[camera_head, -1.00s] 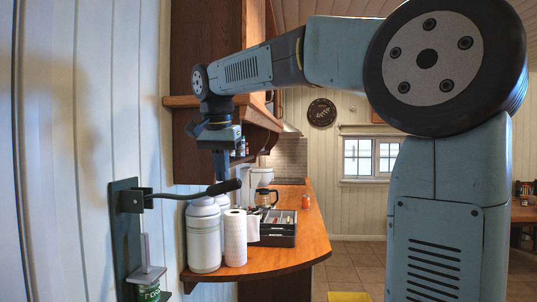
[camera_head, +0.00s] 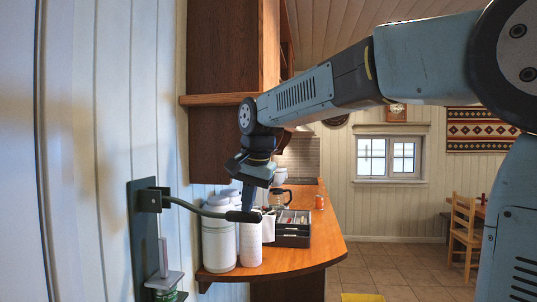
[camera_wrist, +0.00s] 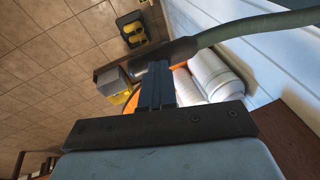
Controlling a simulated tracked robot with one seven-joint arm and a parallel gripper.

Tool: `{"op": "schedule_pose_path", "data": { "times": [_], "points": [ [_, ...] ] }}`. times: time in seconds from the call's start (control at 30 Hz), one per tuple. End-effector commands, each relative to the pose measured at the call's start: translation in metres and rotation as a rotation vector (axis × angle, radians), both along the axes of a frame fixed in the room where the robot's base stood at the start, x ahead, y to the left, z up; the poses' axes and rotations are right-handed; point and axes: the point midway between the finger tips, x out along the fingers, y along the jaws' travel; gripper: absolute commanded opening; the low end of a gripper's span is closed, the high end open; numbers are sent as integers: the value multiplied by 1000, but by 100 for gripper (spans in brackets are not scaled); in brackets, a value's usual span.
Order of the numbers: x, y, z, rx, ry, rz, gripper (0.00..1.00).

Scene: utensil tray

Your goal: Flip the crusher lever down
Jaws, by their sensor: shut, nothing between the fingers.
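In the wrist view, the handle (camera_wrist: 170,51) lies across the tips of my gripper (camera_wrist: 154,72), and the grey-green lever (camera_wrist: 255,25) runs to the upper right.
Behind the lever, white canisters (camera_head: 218,245), a paper roll (camera_head: 250,246) and a utensil tray (camera_head: 292,240) stand on the wooden counter (camera_head: 310,259). A wooden cabinet (camera_head: 222,50) hangs above. Open floor (camera_head: 385,265) lies to the right.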

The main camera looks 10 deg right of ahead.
Motion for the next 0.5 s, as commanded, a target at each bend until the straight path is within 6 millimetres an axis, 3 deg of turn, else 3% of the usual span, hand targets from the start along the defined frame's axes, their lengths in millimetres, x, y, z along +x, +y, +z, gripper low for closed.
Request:
{"op": "schedule_pose_path", "data": {
  "times": [0.03, 0.5],
  "points": [
    [-2, -3, -11, -14, 28, -4, 0],
    [1, -9, -4, -14, 28, -12, 0]
  ]
}}
